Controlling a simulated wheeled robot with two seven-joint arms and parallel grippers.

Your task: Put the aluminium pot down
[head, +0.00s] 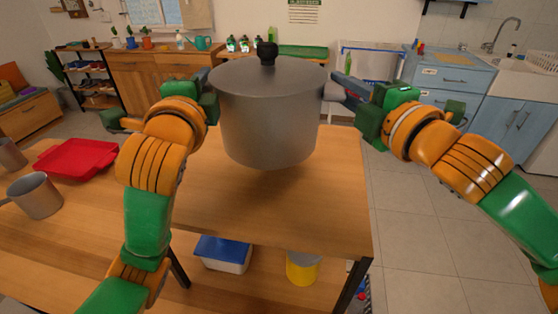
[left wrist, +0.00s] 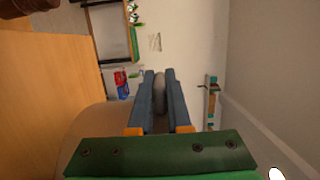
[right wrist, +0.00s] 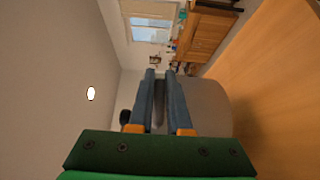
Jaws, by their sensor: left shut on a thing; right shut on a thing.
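The aluminium pot (head: 268,115) is grey, with a lid and a black knob (head: 267,53) on top. It is upright between my two grippers, over the wooden table (head: 225,205). Whether its base touches the table is hard to tell; a soft shadow lies below it. My left gripper (head: 213,80) is shut on the pot's left handle, which shows between the fingers in the left wrist view (left wrist: 160,95). My right gripper (head: 345,88) is shut on the right handle, seen between the fingers in the right wrist view (right wrist: 159,105).
A red tray (head: 76,158) and a grey mug (head: 35,196) are on the table's left side. A blue-lidded box (head: 222,253) and a yellow can (head: 302,268) are on the shelf below. The tabletop in front of the pot is clear.

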